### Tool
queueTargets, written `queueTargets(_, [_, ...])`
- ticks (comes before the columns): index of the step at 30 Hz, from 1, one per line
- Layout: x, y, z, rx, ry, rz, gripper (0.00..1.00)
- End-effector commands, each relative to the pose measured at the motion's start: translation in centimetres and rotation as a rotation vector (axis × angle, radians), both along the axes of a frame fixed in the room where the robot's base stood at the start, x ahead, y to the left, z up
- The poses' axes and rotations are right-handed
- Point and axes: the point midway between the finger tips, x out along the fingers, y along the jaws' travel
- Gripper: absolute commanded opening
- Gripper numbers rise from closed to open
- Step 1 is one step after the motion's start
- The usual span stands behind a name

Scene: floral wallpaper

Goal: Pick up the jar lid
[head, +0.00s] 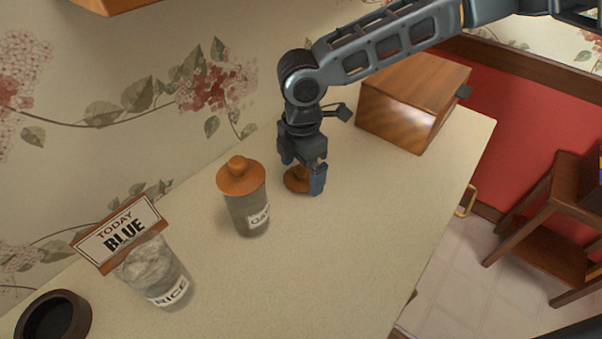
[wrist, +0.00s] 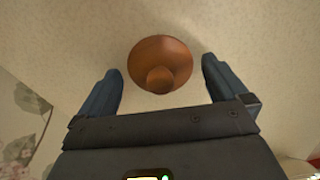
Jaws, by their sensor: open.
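A round orange-brown wooden jar lid (head: 296,179) with a knob lies on the counter, partly hidden by my gripper in the head view. In the wrist view the lid (wrist: 160,62) shows whole, knob toward the camera. My gripper (head: 303,184) is above and around the lid's place, pointing down. Its two blue fingers (wrist: 161,88) are apart with nothing between them but a view of the lid, which sits slightly beyond the fingertips. I cannot tell the exact height of the fingertips over the counter.
A jar (head: 248,212) with a similar lid on stands left of my gripper. A dark bowl (head: 52,318) is at lower left. A wooden box (head: 410,105) is at right. The counter's front is clear.

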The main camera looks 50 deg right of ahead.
Motion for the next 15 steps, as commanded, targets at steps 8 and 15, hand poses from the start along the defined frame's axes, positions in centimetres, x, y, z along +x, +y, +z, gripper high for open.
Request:
queueTargets(8, [-0.01,-0.02,-0.29,0.0,-0.001,0.0,0.99])
queueTargets(15, [-0.01,-0.02,-0.26,0.0,0.0,0.0,0.76])
